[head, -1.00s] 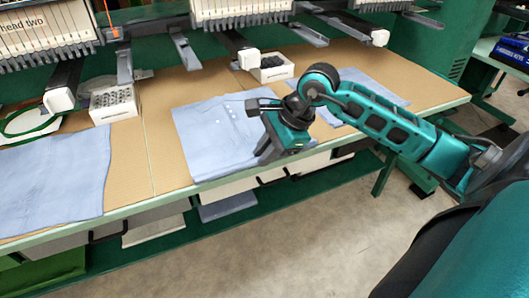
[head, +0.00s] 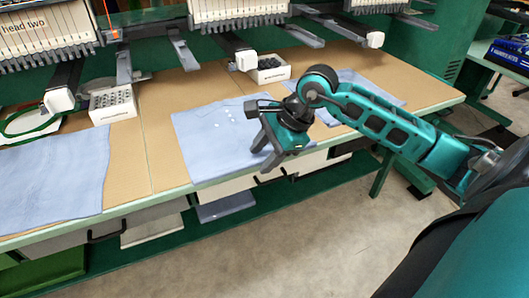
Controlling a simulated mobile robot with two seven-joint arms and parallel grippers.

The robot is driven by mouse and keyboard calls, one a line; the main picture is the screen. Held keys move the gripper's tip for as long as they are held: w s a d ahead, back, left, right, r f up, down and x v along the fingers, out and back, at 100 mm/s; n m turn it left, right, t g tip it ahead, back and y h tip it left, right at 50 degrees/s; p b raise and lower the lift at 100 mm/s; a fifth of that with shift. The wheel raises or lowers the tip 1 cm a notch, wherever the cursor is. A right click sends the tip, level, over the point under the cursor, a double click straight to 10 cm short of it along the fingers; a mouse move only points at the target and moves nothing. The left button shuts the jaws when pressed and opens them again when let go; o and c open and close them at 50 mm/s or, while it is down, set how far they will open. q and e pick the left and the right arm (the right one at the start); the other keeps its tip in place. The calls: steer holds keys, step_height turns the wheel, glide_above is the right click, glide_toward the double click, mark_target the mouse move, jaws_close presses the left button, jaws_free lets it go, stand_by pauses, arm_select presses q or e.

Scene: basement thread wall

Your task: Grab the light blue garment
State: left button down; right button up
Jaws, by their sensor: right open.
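A light blue garment (head: 205,140) lies flat in the middle of the table, with small pale marks on it. A second light blue garment (head: 50,178) lies at the left, and a third (head: 375,93) lies at the right, partly hidden by my right arm. My right gripper (head: 264,160) is over the right part of the middle garment, with its fingers apart and pointing down. Nothing shows between the fingers. I cannot tell whether the fingertips touch the cloth. My left gripper is not in view.
The brown table (head: 145,150) has a green front edge. White boxes (head: 113,108) of small parts and a second box (head: 270,70) stand behind the garments. Machine arms (head: 60,98) overhang the back. A green hoop (head: 28,122) lies at the left. Drawers sit below.

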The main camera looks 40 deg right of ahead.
steer(key=v, duration=1.2)
steer(key=shift+c, duration=0.4)
